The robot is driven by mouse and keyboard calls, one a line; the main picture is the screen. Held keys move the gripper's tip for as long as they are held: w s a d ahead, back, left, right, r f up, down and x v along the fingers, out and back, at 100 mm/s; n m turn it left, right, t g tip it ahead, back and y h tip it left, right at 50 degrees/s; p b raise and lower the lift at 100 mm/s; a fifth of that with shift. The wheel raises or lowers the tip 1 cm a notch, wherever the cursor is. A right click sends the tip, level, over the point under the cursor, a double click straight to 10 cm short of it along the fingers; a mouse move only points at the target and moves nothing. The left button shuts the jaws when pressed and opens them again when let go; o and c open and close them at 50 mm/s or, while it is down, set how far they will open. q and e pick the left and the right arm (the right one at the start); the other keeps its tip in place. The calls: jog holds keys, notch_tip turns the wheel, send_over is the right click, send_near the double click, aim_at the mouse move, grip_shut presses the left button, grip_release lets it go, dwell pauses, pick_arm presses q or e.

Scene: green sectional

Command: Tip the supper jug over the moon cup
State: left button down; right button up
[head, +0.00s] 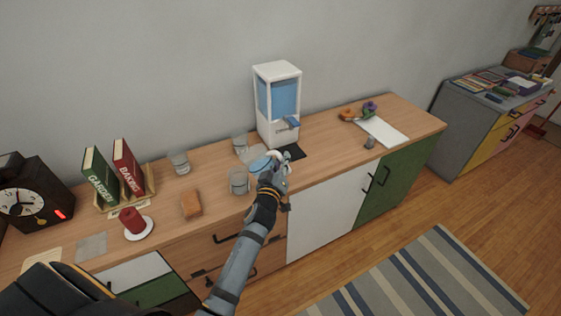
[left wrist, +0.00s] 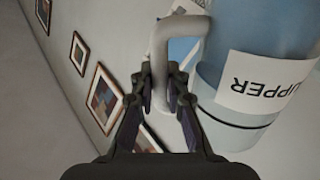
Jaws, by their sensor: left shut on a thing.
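The supper jug (head: 260,163) is blue and shows small at the end of my left arm in the head view. In the left wrist view its blue body (left wrist: 265,40) carries a white label, upside down, with "UPPER" legible. My left gripper (head: 273,176) is shut on the jug's pale handle (left wrist: 165,65). In the head view the jug is just above and right of a clear glass (head: 238,182) on the counter. Two more clear cups (head: 178,162) (head: 240,144) stand further back. No moon mark is legible, so I cannot tell which is the moon cup. My right gripper is out of view.
An orange block (head: 191,204), a red candle (head: 132,220) on a saucer, books (head: 129,166) and a clock (head: 24,200) are to the left. White paper (head: 382,132) lies right.

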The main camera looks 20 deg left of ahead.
pick_arm(q)
jog(key=shift+r, duration=0.1)
dwell(0.4)
jog(key=shift+n+b, duration=0.3)
jog(key=shift+b, duration=0.05)
jog(key=shift+a, duration=0.1)
jog(key=shift+s+r+n, duration=0.1)
jog(key=shift+r+n, duration=0.05)
jog(key=shift+n, duration=0.35)
jog(key=shift+a+r, duration=0.1)
